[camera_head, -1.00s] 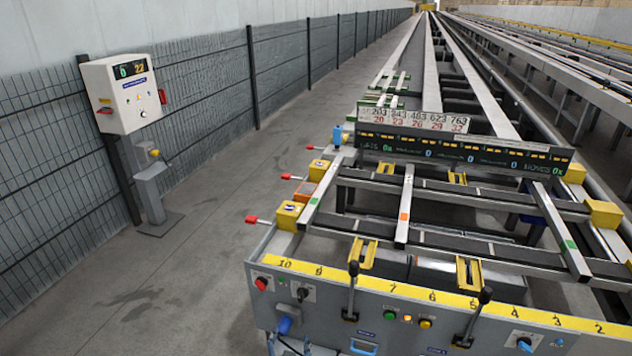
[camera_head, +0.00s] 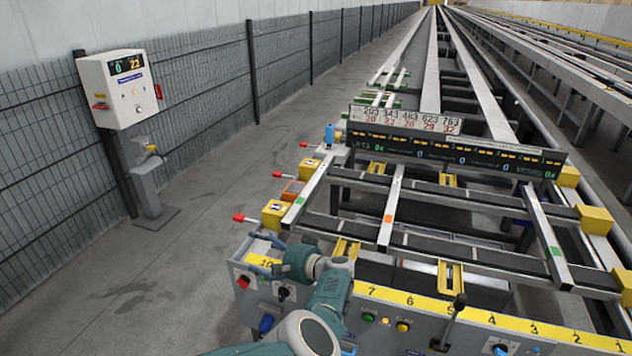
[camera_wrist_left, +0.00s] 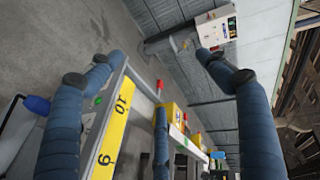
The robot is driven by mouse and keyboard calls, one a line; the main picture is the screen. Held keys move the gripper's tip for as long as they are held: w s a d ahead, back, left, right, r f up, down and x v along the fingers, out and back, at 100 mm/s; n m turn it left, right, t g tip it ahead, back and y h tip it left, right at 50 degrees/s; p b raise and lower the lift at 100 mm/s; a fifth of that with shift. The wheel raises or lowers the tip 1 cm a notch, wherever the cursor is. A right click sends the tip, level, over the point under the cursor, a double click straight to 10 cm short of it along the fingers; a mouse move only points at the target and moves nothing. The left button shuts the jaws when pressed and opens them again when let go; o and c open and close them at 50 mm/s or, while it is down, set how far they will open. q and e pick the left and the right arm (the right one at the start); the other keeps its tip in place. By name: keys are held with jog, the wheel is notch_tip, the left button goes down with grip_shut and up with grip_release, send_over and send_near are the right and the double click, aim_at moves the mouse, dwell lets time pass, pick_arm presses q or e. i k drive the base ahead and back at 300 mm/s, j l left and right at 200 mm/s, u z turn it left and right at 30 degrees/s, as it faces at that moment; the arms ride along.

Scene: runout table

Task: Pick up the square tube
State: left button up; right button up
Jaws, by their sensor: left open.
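Three metal bars of square look lie across the dark rails of the runout table. The left bar (camera_head: 309,188) has a green mark, the middle bar (camera_head: 391,208) an orange mark, the right bar (camera_head: 546,234) a green mark. I cannot tell which one the task means. My left gripper (camera_head: 256,251) is open and empty over the table's near left corner, in front of the left bar and apart from it. In the left wrist view its blue fingers (camera_wrist_left: 158,75) are spread, and a bar with a green mark (camera_wrist_left: 187,143) shows beyond them. My right gripper is not in view.
Yellow blocks (camera_head: 276,214) with red handles line the table's left side. A numbered yellow strip (camera_head: 420,304) and levers (camera_head: 450,322) run along the front edge. A display board (camera_head: 456,149) stands behind the bars. A control box (camera_head: 126,88) stands by the fence; the floor between is clear.

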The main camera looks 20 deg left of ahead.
aim_at(287, 223)
jog(key=i, duration=1.8)
